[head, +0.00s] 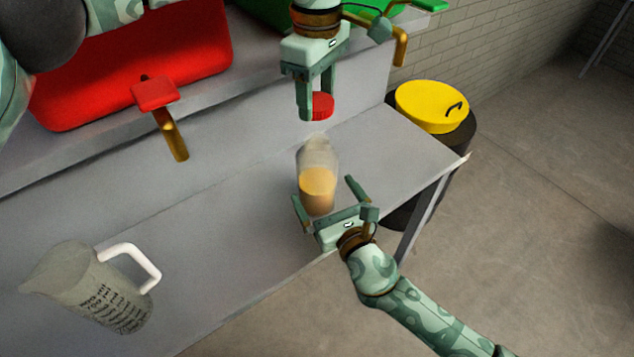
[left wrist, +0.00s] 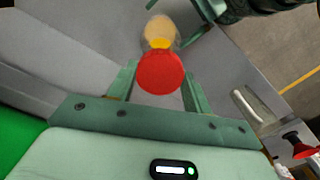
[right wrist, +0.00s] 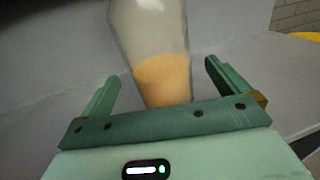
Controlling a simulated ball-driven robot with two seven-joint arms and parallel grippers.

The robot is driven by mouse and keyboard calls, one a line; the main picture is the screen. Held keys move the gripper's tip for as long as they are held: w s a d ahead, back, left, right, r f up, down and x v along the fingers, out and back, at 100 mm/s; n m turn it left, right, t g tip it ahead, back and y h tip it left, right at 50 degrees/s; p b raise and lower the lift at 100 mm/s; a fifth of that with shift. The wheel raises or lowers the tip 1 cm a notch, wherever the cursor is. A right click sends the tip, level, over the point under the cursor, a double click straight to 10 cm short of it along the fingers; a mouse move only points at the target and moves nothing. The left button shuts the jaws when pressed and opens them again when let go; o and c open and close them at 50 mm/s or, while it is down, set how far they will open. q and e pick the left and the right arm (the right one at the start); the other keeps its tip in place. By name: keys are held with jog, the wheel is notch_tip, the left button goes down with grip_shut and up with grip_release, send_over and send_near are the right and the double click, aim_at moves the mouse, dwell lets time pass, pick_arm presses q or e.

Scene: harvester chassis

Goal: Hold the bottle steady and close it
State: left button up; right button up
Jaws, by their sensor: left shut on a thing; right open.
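A clear bottle (head: 317,178) with orange-yellow liquid in its lower part stands upright on the grey bench. Its top is uncapped. My left gripper (head: 318,107) is shut on a red cap (head: 321,105) and holds it above the bottle, apart from it. In the left wrist view the red cap (left wrist: 161,73) sits between the fingers, with the bottle (left wrist: 160,35) beyond it. My right gripper (head: 325,195) is low at the bottle, open, with a finger to each side. In the right wrist view the bottle (right wrist: 155,55) stands between the open fingers (right wrist: 160,82), with gaps at both sides.
A measuring jug (head: 92,287) with a white handle stands at the left front of the bench (head: 200,235). A red container (head: 140,65) with a tap (head: 160,110) sits on the raised shelf. A black bin with a yellow lid (head: 432,105) stands beyond the bench's right end.

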jog(key=shift+x, duration=1.95)
jog(key=c, duration=1.5)
pick_arm(q)
send_over(318, 141)
jog(key=shift+f, duration=2.45)
pick_arm(e)
jog(key=shift+o, duration=0.2)
pick_arm(q)
jog(key=shift+f, duration=0.9)
jog(key=shift+f, duration=0.5)
jog(key=o, duration=0.5)
pick_arm(e)
jog(key=c, duration=0.5)
pick_arm(q)
jog(key=o, duration=0.4)
